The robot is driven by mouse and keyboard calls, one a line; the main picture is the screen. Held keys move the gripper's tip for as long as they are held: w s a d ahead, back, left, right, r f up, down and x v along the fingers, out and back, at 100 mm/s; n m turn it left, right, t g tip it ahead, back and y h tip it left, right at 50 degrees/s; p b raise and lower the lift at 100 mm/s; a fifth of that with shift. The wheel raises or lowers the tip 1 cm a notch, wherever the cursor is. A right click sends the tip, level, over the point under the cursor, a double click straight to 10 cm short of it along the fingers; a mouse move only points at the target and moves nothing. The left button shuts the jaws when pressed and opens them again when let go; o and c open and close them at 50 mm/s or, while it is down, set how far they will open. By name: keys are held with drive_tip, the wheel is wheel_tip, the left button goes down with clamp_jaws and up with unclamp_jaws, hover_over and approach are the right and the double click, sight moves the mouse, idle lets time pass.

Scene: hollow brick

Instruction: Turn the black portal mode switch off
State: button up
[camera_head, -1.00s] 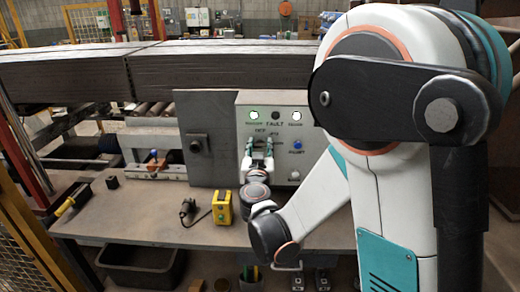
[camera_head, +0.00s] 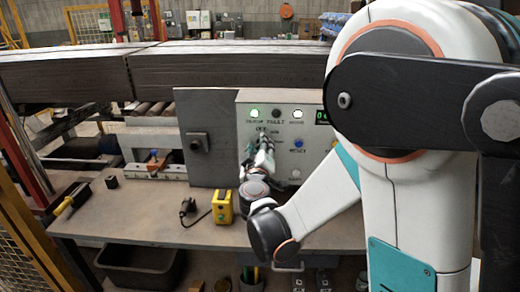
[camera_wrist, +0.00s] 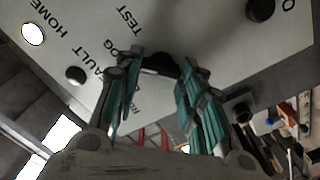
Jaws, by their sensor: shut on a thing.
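The grey control panel (camera_head: 310,160) stands at the back of the workbench, with lights, buttons and printed labels. My gripper (camera_head: 265,138) is at its left part, fingers against the panel face. In the wrist view my teal-padded fingers (camera_wrist: 160,72) are closed around a black switch knob (camera_wrist: 157,60), which shows as a dark shape between the fingertips. Labels such as TEST, FAULT and HOME are printed near it, appearing rotated. The fingers cover most of the switch, so I cannot tell its setting. In the head view my gripper hides it.
A blue button (camera_head: 298,142) is right of my gripper. A yellow box (camera_head: 222,207) and a small black object (camera_head: 188,210) sit on the workbench (camera_head: 145,225). My arm covers the panel's right side.

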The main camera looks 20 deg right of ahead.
drive_tip(key=shift+a+f+n+b, duration=0.1)
drive_tip(key=shift+n+b, duration=0.2)
drive_tip(key=shift+n, duration=1.95)
drive_tip(key=shift+f+n+b, duration=0.1)
drive_tip(key=shift+n+b, duration=0.15)
drive_tip(key=shift+n, duration=2)
drive_tip(key=o, duration=1.1)
drive_tip(key=shift+s, duration=0.1)
drive_tip(key=v, duration=0.7)
drive_tip(key=shift+s, duration=0.1)
